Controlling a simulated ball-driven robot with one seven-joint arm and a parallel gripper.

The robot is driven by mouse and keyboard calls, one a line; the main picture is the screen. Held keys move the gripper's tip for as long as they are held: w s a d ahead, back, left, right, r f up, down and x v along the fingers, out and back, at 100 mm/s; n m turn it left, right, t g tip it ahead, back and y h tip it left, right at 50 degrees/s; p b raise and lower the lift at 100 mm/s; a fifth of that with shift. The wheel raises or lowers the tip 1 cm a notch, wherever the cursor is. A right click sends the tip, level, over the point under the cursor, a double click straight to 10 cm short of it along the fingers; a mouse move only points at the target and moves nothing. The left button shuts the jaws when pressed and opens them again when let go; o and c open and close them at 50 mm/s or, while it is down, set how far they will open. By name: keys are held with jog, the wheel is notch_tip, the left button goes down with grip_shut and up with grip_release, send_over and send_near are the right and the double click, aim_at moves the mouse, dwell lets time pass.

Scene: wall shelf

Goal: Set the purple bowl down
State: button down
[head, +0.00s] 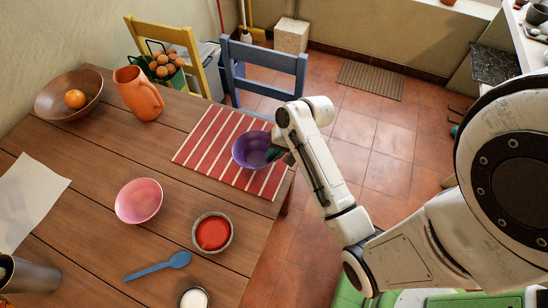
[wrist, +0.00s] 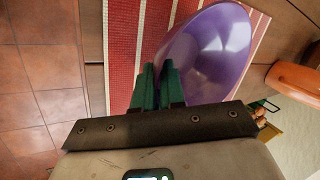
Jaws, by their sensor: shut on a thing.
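The purple bowl (head: 249,149) is at the right part of the red-and-cream striped mat (head: 205,141) on the wooden table. My gripper (head: 275,154) is at the bowl's right rim, with its fingers shut on that rim. In the wrist view the bowl (wrist: 208,55) fills the upper middle, and the green fingers (wrist: 157,85) are close together at its left edge. The striped mat (wrist: 125,45) shows behind the bowl. I cannot tell whether the bowl's base touches the mat or hangs just above it.
A pink bowl (head: 139,201), a bowl of red sauce (head: 212,233) and a blue spoon (head: 157,265) are nearer on the table (head: 90,235). An orange jug (head: 138,94) and a wooden bowl (head: 52,99) stand further back. A blue chair (head: 262,60) stands at the far edge.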

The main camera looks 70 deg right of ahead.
jog(key=shift+f, duration=1.5)
jog(key=c, duration=1.2)
grip_release()
jog(key=shift+c, duration=0.2)
jog(key=v, duration=1.2)
jog(key=s+a+f+n+g+h, duration=0.1)
jog(key=s+a+n+g, duration=0.1)
jog(key=a+n, duration=0.4)
jog(key=s+a+f+n+g+h, duration=0.1)
jog(key=s+a+f+n+g, duration=0.1)
jog(key=a+n, duration=0.4)
jog(key=s+a, duration=0.1)
jog(key=a, duration=0.3)
jog(key=shift+a+f+n+p, duration=0.15)
jog(key=shift+f+n+p, duration=0.1)
jog(key=shift+n+p, duration=0.05)
